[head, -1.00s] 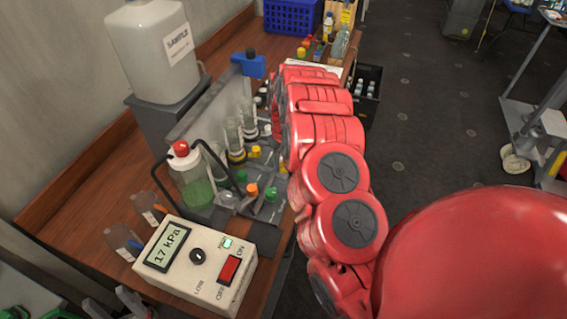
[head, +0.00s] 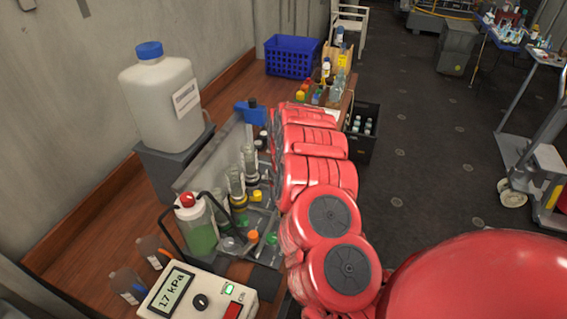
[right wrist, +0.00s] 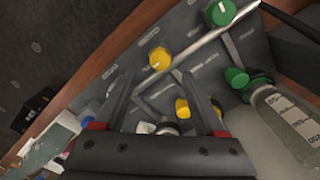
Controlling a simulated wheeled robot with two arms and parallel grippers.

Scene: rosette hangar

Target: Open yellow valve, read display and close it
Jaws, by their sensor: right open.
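In the right wrist view, a round yellow valve knob (right wrist: 160,58) with a white mark sits on the dark grey panel (right wrist: 150,85). It lies just beyond and roughly between the tips of my open right gripper (right wrist: 157,76). A second yellow knob (right wrist: 182,108) shows nearer the right finger. The white display box (head: 202,301) has a lit screen (head: 172,291) that reads 1.7 kPa. My left gripper is not in view.
Green knobs (right wrist: 220,12) (right wrist: 237,77) sit near the yellow ones. A bottle of green liquid (head: 199,228), a white jug (head: 163,103) and glass tubes stand close by. A blue basket (head: 292,56) is farther back.

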